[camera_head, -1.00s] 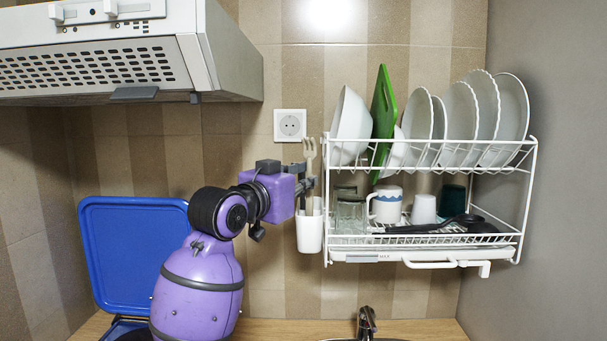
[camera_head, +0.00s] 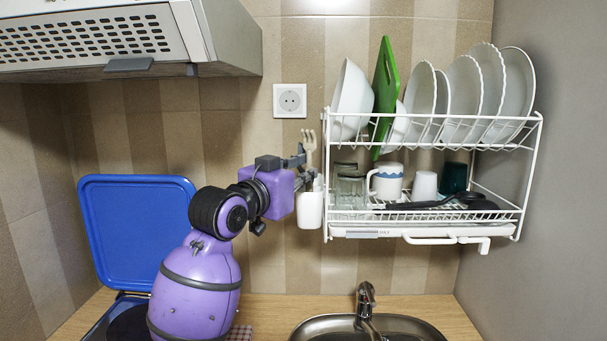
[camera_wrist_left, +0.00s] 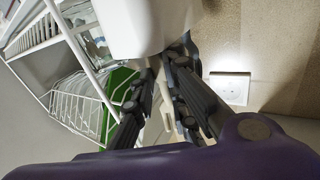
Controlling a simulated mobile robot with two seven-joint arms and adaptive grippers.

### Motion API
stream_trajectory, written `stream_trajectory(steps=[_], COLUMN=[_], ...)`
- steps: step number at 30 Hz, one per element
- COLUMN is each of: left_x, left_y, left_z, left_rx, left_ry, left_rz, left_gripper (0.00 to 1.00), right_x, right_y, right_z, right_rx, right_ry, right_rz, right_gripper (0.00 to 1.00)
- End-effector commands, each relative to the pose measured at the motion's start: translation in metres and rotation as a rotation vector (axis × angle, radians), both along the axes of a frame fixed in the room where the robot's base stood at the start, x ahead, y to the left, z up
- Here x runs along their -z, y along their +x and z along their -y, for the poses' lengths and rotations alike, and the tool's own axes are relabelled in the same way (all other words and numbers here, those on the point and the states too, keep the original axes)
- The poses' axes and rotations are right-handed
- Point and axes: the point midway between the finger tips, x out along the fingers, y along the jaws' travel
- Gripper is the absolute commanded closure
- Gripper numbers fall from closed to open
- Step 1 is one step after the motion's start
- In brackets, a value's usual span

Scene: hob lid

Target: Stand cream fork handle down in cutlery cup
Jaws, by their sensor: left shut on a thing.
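The cream fork (camera_head: 310,146) is upright with its tines up. My left gripper (camera_head: 302,171) is shut on it, and its fingers sit just above the cutlery cup's rim. The white cutlery cup (camera_head: 310,210) hangs at the left end of the dish rack. The fork is over the cup, and its handle's lower end is hidden by the gripper and cup wall. In the left wrist view, the fork (camera_wrist_left: 166,112) shows between the dark fingers, with the cup (camera_wrist_left: 140,25) close by at the top. My right gripper is out of view.
The white wire dish rack (camera_head: 428,231) holds plates, bowls, a green board (camera_head: 384,95), a mug (camera_head: 386,182) and glasses right beside the gripper. A sink tap (camera_head: 366,298) is below. A blue lid (camera_head: 138,240) stands at left, and a range hood (camera_head: 220,40) is above.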

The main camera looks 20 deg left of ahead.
Motion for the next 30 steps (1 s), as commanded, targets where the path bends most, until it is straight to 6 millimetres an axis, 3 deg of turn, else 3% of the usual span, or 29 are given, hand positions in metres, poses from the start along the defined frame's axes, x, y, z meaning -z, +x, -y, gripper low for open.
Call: stream_trajectory(steps=[2,3,7,25,30], left_x=[0.011,0.012,0.013,0.016,0.015], left_y=[0.002,0.002,0.003,0.003,-0.012], left_z=[0.001,0.001,0.000,-0.003,-0.006], left_rx=[0.002,0.002,0.000,-0.006,-0.005], left_ry=[0.000,0.001,0.000,0.002,0.003], left_rz=[-0.023,-0.024,-0.027,-0.032,-0.028], left_gripper=[1.00,0.82,0.65,0.65,0.65], right_x=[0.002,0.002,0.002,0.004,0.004], right_y=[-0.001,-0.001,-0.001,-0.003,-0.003], right_z=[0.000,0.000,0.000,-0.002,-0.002], right_rx=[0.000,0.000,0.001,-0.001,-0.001], right_ry=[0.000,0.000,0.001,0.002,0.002], right_rz=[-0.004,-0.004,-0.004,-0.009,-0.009], right_gripper=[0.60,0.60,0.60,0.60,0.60])
